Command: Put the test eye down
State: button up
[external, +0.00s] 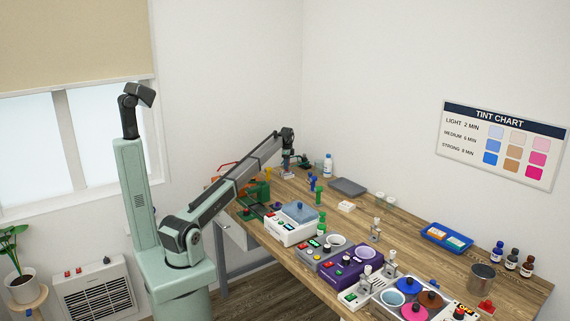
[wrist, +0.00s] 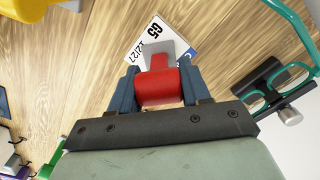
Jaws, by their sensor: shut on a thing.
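My gripper (wrist: 160,72) has two blue fingers shut on a red block with a grey end (wrist: 156,50). I cannot tell for sure that this is the test eye. In the wrist view, a white card (wrist: 146,41) printed "G5 12/27" with a blue corner lies on the wooden table beyond the grey end. The grey end hides part of the card, and I cannot tell whether it touches it. In the external view my gripper (external: 287,168) is low over the far end of the table; the held block is too small there to make out.
A teal wire loop (wrist: 288,18) and a black frame-like thing (wrist: 262,84) are close on the right in the wrist view. A yellow thing (wrist: 25,8) is at top left. In the external view a white bottle (external: 328,166) and grey mat (external: 348,187) are nearby; devices crowd the near table.

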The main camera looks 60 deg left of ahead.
jog(key=o, duration=1.1)
jog(key=shift+o, duration=0.2)
notch_tip(320, 180, up, 12)
jog(key=shift+r, duration=0.1)
